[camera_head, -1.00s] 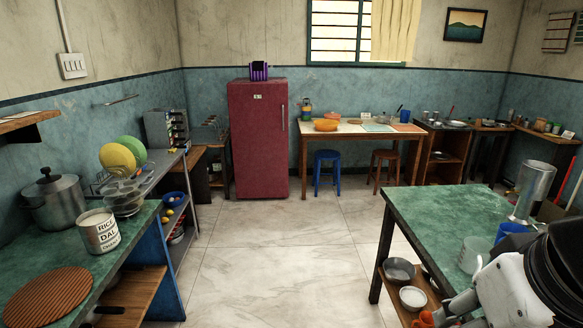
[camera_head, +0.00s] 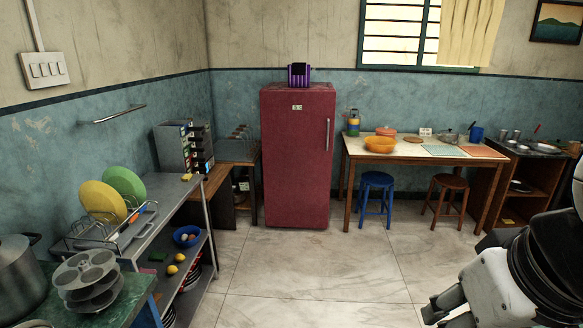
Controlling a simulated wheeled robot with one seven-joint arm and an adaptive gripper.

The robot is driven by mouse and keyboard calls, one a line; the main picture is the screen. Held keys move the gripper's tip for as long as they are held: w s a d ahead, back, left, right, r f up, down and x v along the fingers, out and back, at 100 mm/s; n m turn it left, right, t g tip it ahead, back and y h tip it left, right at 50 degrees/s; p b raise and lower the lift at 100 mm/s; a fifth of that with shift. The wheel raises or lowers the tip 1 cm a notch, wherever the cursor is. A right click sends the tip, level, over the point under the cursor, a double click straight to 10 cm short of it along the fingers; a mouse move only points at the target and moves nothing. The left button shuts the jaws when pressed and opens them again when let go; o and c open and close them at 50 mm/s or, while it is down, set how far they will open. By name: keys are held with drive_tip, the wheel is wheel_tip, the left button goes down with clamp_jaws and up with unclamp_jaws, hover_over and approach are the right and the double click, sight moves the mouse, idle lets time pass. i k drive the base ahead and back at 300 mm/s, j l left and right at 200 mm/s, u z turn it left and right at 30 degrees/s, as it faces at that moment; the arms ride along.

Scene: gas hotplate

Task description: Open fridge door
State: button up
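The red fridge (camera_head: 297,158) stands against the back wall, left of the dining table. Its door (camera_head: 290,165) faces me and looks shut. A vertical pale handle (camera_head: 327,134) sits on the right part of the door front. My arm shows at the lower right, well apart from the fridge. The end of my gripper is not clearly visible; only white and black parts of my arm are in the frame.
The tiled floor (camera_head: 310,285) before the fridge is clear. A metal rack (camera_head: 170,225) with plates and a green counter (camera_head: 105,300) line the left side. A table (camera_head: 350,157) with blue (camera_head: 376,180) and brown (camera_head: 446,183) stools stands right of the fridge.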

sight(298, 126)
drive_tip(key=i, duration=1.9)
drive_tip(key=i+z, duration=0.2)
drive_tip(key=i, duration=0.25)
drive_tip(key=i+j+z, duration=0.15)
drive_tip(key=i, duration=0.3)
drive_tip(key=i+j+z, duration=0.2)
drive_tip(key=i, duration=0.25)
drive_tip(key=i+j+z, duration=0.15)
drive_tip(key=i, duration=0.25)
drive_tip(key=j, duration=0.05)
